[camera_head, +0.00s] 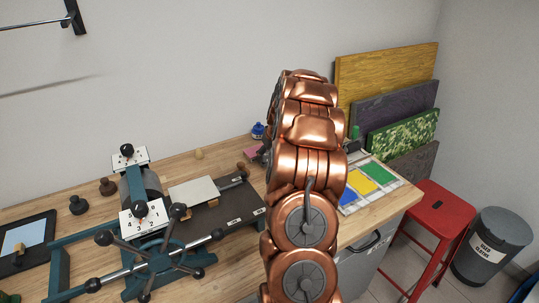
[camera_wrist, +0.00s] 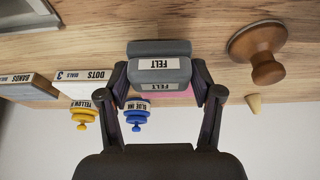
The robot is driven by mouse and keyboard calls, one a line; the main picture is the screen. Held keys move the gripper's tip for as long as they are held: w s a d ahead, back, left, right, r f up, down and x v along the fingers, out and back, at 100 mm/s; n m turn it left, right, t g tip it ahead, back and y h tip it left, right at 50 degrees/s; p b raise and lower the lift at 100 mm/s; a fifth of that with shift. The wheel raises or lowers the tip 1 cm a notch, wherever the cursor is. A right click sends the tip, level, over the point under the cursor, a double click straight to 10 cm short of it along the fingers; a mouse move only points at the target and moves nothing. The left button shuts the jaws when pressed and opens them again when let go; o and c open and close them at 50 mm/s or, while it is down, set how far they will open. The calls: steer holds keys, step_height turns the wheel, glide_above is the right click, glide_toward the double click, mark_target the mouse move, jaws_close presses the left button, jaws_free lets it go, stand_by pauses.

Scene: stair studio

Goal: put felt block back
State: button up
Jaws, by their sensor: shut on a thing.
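In the wrist view, which shows the scene upside down, a grey block labelled FELT (camera_wrist: 158,74) sits between the two dark fingers of my gripper (camera_wrist: 161,90). The gripper is shut on it. A pink piece (camera_wrist: 181,97) shows at the block's edge; I cannot tell whether it is part of the block. The block is over or at the wooden bench (camera_wrist: 120,25); I cannot tell whether it touches. In the head view, my copper arm hides most of the gripper and the block.
Near the block in the wrist view are a blue ink jar (camera_wrist: 137,112), a yellow jar (camera_wrist: 84,114), a box labelled DOTS (camera_wrist: 97,76), a round wooden knob (camera_wrist: 266,62) and a small wooden cone (camera_wrist: 253,102). A press with a spoked handle (camera_head: 160,240) fills the bench's left side.

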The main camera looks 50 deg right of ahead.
steer(key=shift+f, duration=0.5)
steer(key=shift+f, duration=0.1)
steer(key=o, duration=1.1)
steer(key=shift+s+r, duration=0.15)
steer(key=shift+r, duration=0.4)
steer(key=b+v, duration=0.2)
steer(key=v, duration=0.9)
steer(key=shift+b, duration=0.4)
